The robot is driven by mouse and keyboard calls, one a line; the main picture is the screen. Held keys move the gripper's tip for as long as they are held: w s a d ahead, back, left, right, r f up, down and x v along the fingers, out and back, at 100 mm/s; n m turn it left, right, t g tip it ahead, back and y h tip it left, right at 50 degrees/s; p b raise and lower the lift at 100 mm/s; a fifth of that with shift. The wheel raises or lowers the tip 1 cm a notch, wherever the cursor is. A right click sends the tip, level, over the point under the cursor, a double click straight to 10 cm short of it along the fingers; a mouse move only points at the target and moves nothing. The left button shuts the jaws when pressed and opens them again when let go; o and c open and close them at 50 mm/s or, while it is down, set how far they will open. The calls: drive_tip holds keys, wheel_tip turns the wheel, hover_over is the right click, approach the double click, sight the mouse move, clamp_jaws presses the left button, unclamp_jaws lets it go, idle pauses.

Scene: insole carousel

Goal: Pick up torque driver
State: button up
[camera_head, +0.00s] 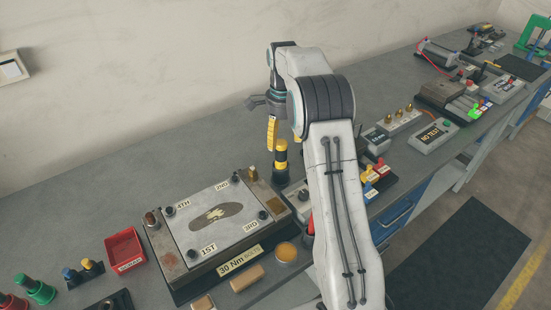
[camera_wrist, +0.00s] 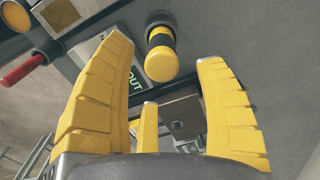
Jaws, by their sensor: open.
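What looks like the torque driver (camera_head: 281,163) stands upright on the bench behind the plate fixture, with a yellow and black banded handle. In the wrist view its round yellow end (camera_wrist: 161,64) shows between the tips of my two yellow fingers. My gripper (camera_head: 272,134) is open and empty, pointing down, just above and slightly left of the driver in the head view. I see no contact with the handle. Part of the fingers is hidden in the head view.
A plate fixture (camera_head: 183,267) with numbered bolts stands front left of the driver. A red tray (camera_head: 124,250) lies further left. A small brass fitting (camera_head: 252,173) is close to the driver. The bench behind is clear.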

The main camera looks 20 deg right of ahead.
sight(281, 151)
drive_tip(key=shift+w+f+p, duration=0.1)
drive_tip(key=shift+f+p, duration=0.4)
drive_tip(key=shift+f, duration=2.7)
drive_tip(key=shift+c, duration=0.2)
drive_tip(key=shift+r, duration=0.1)
clamp_jaws()
wheel_tip(281, 151, up, 10)
